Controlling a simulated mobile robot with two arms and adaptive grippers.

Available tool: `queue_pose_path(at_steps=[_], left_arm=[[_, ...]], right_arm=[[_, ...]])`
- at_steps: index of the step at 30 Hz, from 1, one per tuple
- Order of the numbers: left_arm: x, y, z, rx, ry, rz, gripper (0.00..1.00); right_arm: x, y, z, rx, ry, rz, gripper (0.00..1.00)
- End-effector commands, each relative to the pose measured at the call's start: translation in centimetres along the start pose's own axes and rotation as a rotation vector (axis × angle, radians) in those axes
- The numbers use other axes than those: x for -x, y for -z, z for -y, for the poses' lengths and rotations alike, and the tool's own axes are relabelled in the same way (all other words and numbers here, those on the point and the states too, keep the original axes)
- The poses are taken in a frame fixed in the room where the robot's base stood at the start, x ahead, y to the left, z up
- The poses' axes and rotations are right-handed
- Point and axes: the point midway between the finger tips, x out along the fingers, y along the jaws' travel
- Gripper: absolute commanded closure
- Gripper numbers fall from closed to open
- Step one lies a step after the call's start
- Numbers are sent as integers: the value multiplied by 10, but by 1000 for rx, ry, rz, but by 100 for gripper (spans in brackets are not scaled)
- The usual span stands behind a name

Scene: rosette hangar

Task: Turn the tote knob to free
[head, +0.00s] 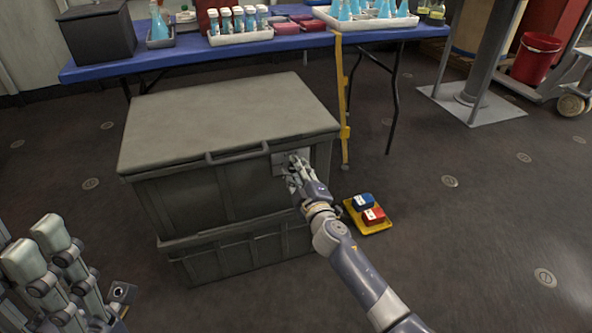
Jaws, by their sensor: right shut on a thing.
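A large grey-green tote (205,205) with a closed lid (228,115) stands on the floor on top of a similar lower one. A pale plate (279,162) sits on its front face near the right corner, where the knob is. My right gripper (294,166) is at this plate, shut on the knob, which its fingers mostly hide. I cannot read the knob's setting. My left gripper (62,262) is at the lower left, apart from the tote; its fingertips' gap is unclear.
A yellow tray (386,224) with a blue and a red box lies on the floor right of my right gripper. A blue-topped table (180,57) with flasks and racks stands behind the tote. A grey post (489,60) and red bucket (536,58) stand at back right. Floor at right is clear.

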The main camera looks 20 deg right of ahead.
Motion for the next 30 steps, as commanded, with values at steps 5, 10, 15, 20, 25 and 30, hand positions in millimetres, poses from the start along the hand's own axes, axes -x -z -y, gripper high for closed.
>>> queue_pose_path(at_steps=[5, 10, 15, 20, 25, 30], left_arm=[[-2, 0, 0, 0, 0, 0, 60], [-3, 1, 0, 0, 0, 0, 60], [-4, 1, 0, 0, 0, -1, 60], [-5, 1, 0, 0, 0, -1, 60], [-5, 1, 0, 0, 0, -1, 60], [-6, 1, 0, 0, 0, -1, 60]], right_arm=[[0, 0, 0, 165, 1, 0, 96], [0, 0, -1, 308, 0, 0, 96], [0, 0, -1, 425, 0, 0, 96], [0, 0, -1, 502, 1, 1, 96], [0, 0, -1, 550, 1, 1, 96], [0, 0, -1, 570, 1, 1, 96]])
